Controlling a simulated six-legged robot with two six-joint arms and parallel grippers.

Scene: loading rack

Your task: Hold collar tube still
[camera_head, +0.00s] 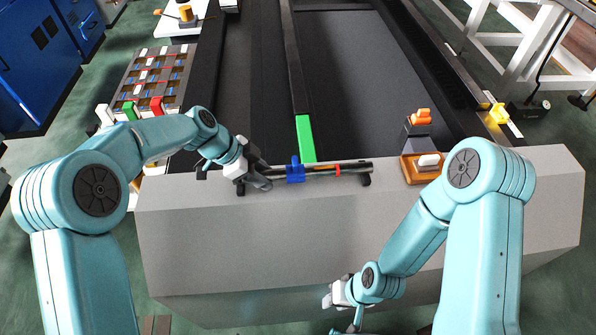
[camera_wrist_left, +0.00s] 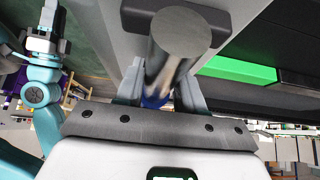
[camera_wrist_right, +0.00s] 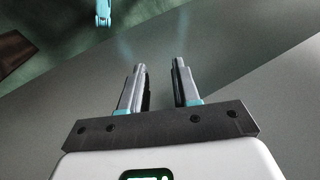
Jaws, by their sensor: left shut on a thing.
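The collar tube (camera_head: 320,170) is a dark grey bar lying level across the top of the pale grey block, with a blue collar (camera_head: 295,171) and a thin orange-red ring (camera_head: 338,170) on it. Small dark supports show under its ends. My left gripper (camera_head: 258,178) is shut on the tube near its left end, left of the blue collar. In the left wrist view the tube's round grey end (camera_wrist_left: 180,33) sits between the fingers, with part of the blue collar (camera_wrist_left: 153,100) behind. My right gripper (camera_wrist_right: 159,70) is open and empty, low in front of the block.
A green strip (camera_head: 305,138) lies just behind the tube. An orange-brown fixture (camera_head: 411,168) with a white piece stands right of the tube. A rack of small parts (camera_head: 152,82) is at the back left. The block's front top (camera_head: 270,220) is clear.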

